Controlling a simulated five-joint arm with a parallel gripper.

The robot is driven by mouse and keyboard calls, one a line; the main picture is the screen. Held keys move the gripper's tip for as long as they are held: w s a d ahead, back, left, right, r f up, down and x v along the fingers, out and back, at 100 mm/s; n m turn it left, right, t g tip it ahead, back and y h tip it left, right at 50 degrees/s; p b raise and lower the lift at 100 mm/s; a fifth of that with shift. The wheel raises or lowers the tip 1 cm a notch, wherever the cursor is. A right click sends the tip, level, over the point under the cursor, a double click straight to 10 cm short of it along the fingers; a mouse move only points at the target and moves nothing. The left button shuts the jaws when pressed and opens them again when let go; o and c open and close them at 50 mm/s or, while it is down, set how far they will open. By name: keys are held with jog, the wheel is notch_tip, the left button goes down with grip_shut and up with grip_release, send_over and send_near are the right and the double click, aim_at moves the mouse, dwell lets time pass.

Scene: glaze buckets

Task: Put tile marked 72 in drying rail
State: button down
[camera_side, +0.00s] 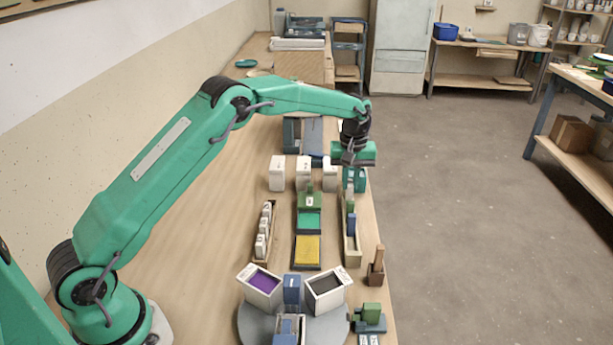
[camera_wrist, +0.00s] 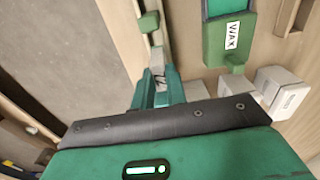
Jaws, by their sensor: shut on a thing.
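My gripper (camera_side: 354,186) is over the far end of a narrow wooden rail (camera_side: 357,257) at the right of the bench. In the wrist view my gripper's teal fingers (camera_wrist: 158,93) are shut on a small grey tile (camera_wrist: 159,73) with a dark mark that looks like 72. The fingers hide its lower part, and I cannot tell whether it touches the rail. A green block (camera_wrist: 149,22) and a blue block (camera_side: 352,224) stand in this rail. A second wooden rack (camera_side: 257,257) at the left holds several white labelled pieces.
The green WAX holder (camera_wrist: 228,42) is beside the rail. White blocks (camera_side: 303,172) stand behind it. A yellow pad (camera_side: 307,250) lies between the racks.

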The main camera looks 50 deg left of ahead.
jog(key=shift+f, duration=0.95)
jog(key=shift+f, duration=0.3)
dwell(0.5)
jog(key=c, duration=1.3)
grip_release()
jog(key=shift+c, duration=0.2)
jog(key=shift+r, duration=3.5)
